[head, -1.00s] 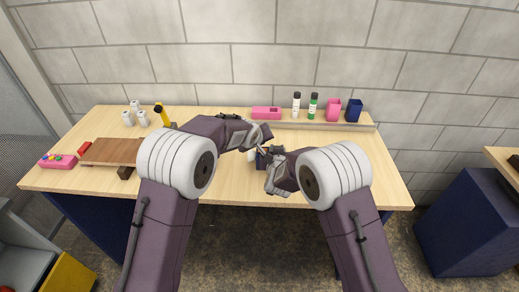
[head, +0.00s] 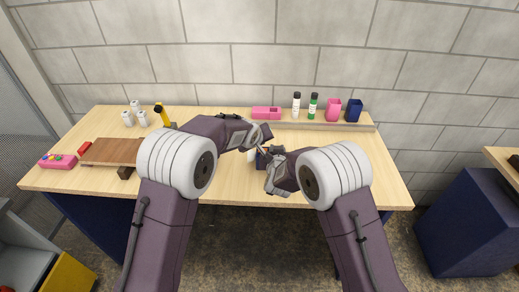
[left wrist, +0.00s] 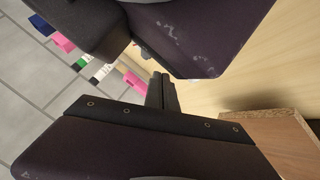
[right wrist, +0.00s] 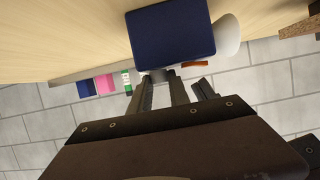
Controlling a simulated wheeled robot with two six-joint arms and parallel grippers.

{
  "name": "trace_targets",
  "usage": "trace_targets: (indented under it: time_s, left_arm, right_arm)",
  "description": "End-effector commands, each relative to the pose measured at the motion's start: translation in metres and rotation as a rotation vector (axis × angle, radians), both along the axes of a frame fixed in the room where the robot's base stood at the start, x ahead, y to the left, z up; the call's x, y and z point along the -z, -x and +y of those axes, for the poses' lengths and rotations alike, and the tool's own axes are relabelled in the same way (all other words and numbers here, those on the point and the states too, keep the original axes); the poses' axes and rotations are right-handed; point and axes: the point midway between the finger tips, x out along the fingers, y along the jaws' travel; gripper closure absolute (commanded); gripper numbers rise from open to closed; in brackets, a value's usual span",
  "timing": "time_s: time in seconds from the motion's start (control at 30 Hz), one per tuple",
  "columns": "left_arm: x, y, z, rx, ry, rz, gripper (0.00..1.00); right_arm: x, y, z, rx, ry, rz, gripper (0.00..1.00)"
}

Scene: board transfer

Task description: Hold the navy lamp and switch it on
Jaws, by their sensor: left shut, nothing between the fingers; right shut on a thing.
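The navy lamp (head: 261,161) is near the middle of the table's front part, mostly hidden by my grippers in the head view. In the right wrist view its navy body (right wrist: 170,30) is large, with a rounded white part beside it on the right. My right gripper (head: 271,161) is shut on the lamp; its fingers (right wrist: 160,84) reach the navy body's lower edge. My left gripper (head: 260,150) is shut and empty close to the lamp; its fingers (left wrist: 161,92) are together in the left wrist view. Whether they touch the lamp, and its switch, I cannot tell.
A wooden board (head: 112,151) lies at the left, with a pink box (head: 57,161) beside it. White cylinders (head: 128,119) and a yellow item (head: 161,116) stand behind it. Bottles, a pink cup (head: 333,109) and a navy cup (head: 354,110) line the back. The right tabletop is clear.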

Motion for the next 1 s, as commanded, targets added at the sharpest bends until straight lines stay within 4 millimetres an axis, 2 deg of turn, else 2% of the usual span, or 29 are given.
trace_targets:
  time_s: [0.77, 1.0]
  left_arm:
    - [0.0002, 0.0, 0.0, 0.0, 0.0, 0.0, 1.0]
    - [0.0079, 0.0006, 0.0012, 0.0, -0.001, 0.003, 1.0]
  right_arm:
    - [-0.0004, -0.0002, 0.0, 0.0, 0.0, -0.001, 1.0]
    - [-0.0004, -0.0002, 0.0, 0.0, 0.0, -0.001, 1.0]
